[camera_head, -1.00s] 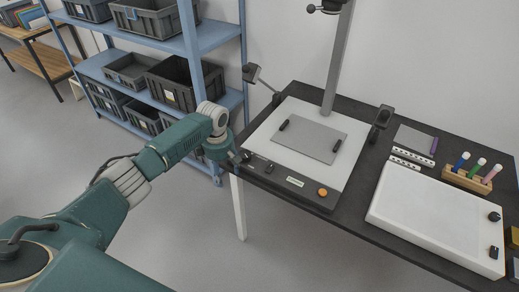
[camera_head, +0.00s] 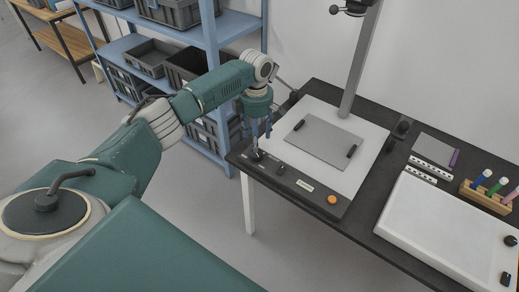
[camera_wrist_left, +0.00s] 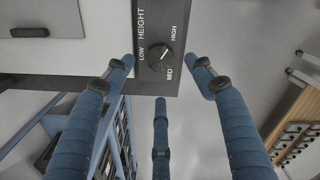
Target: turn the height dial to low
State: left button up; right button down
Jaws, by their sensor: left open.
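In the head view the dial (camera_head: 257,155) is at the left end of the stand's front panel. My left gripper (camera_head: 257,139) points down above this end. In the left wrist view its blue fingers (camera_wrist_left: 165,76) are spread open around the dial's position, apart from it. My right gripper is not in view.
The stand's white base (camera_head: 353,158) carries a grey plate (camera_head: 324,140) and a column (camera_head: 361,65). An orange button (camera_head: 332,200) is on the same panel. A white box (camera_head: 450,230) and a pen holder (camera_head: 485,196) are at right. A blue shelf (camera_head: 210,30) stands behind my left arm.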

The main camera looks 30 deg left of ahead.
aim_at(256, 155)
pick_arm(q)
notch_tip(256, 155, down, 8)
jog(key=shift+r, duration=0.1)
jog(key=shift+c, duration=0.5)
jog(key=c, duration=1)
